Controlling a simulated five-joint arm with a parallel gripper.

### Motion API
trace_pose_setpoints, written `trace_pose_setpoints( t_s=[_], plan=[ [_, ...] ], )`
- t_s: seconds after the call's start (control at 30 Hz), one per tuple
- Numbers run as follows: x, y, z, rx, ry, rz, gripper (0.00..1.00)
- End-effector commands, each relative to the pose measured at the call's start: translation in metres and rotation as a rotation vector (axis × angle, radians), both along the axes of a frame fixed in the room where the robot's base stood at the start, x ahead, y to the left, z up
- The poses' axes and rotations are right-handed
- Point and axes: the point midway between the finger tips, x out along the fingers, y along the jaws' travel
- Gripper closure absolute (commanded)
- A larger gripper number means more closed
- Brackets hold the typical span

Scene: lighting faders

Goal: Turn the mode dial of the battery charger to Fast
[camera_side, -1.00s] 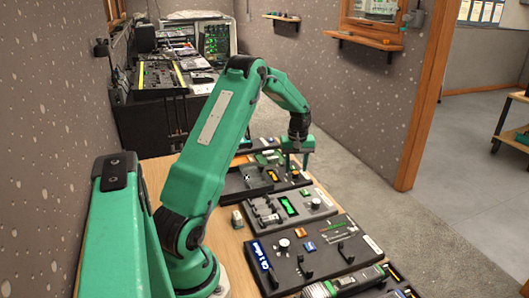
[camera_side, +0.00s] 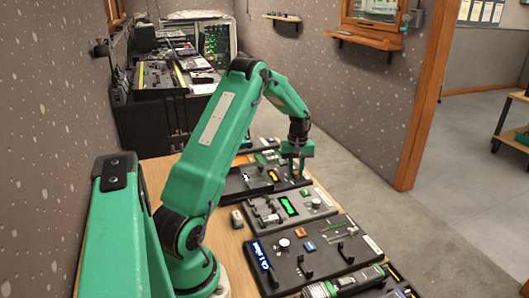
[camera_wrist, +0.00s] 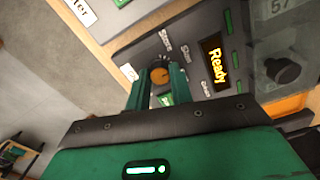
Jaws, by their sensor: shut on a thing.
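The battery charger (camera_side: 238,184) is a dark panel on the table, with an amber display (camera_wrist: 215,64) reading "Ready" in the wrist view. Its mode dial (camera_wrist: 160,73), a dark knob with an orange-brown face, sits between my fingertips. Small labels ring the dial; some are tilted and hard to read, and a green one (camera_wrist: 167,99) is partly hidden by my fingers. My gripper (camera_wrist: 159,80) is shut on the dial, with a green finger on either side. In the side view my gripper (camera_side: 296,172) points down at the panel's right end and hides the dial.
A panel with a green display (camera_side: 289,205) lies just in front of the charger. Another black knob (camera_wrist: 282,71) stands at the right in the wrist view. Grey carpet (camera_side: 370,215) lies right of the table.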

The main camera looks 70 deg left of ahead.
Motion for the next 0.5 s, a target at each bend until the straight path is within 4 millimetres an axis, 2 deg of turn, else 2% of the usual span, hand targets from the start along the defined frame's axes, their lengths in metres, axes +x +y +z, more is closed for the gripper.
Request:
trace_pose_setpoints(
  t_s=[0.27,0.5],
  plan=[
    [0.0,0.0002,0.0006,0.0,0.0,-0.078,1.0],
    [0.0001,0.0004,0.0008,0.0,0.0,-0.235,1.0]
  ],
)
